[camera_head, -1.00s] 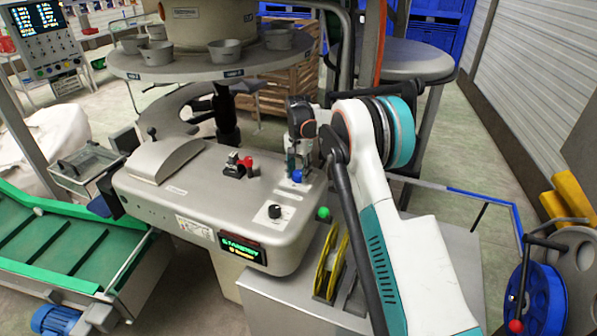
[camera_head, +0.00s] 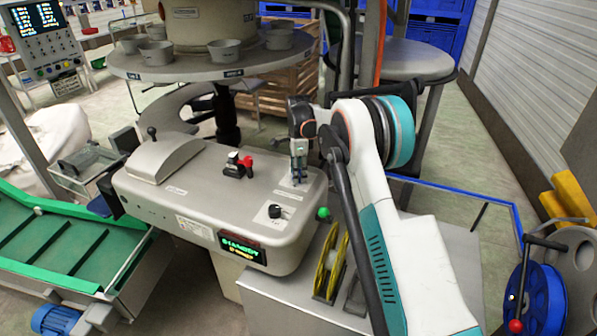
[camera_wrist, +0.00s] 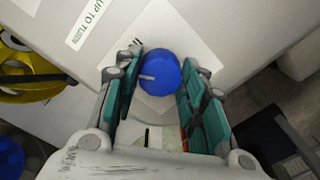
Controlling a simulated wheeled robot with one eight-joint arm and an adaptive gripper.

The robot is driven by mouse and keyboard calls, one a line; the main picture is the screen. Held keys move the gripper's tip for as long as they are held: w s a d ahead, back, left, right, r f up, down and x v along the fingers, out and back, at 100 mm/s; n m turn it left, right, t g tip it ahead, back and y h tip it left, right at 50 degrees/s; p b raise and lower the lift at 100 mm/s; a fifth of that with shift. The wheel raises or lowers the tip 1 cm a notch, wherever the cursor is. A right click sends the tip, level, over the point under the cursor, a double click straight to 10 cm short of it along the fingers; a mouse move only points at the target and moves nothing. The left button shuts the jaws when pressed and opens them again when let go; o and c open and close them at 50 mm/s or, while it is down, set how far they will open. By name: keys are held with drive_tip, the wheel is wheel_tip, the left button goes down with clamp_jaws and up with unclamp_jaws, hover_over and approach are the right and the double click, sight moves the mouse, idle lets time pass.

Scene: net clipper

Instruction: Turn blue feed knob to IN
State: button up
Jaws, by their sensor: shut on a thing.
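The blue feed knob (camera_wrist: 165,68) is round, with a white pointer line toward the left in the wrist view. It sits on a pale plate on the machine's top panel (camera_head: 215,190). My gripper (camera_wrist: 160,82) has its teal-padded fingers on both sides of the knob and is shut on it. In the head view my gripper (camera_head: 298,168) points down at the panel's right part and hides most of the knob. A label (camera_wrist: 88,24) ending in "UP TO TURN" lies near the knob. The IN mark cannot be made out.
A red and black switch (camera_head: 238,165), a black knob (camera_head: 275,211) and a lit green display (camera_head: 241,246) are on the same machine. A green ball-ended lever (camera_head: 323,214) and a yellow reel (camera_head: 332,262) stand close to my arm. A round table with pots (camera_head: 180,68) is behind.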

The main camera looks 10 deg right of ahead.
drive_tip(key=m, duration=0.6)
idle(0.6)
drive_tip(key=o, duration=1.1)
drive_tip(key=shift+c, duration=0.2)
drive_tip(key=shift+r, duration=0.1)
wheel_tip(320, 180, up, 12)
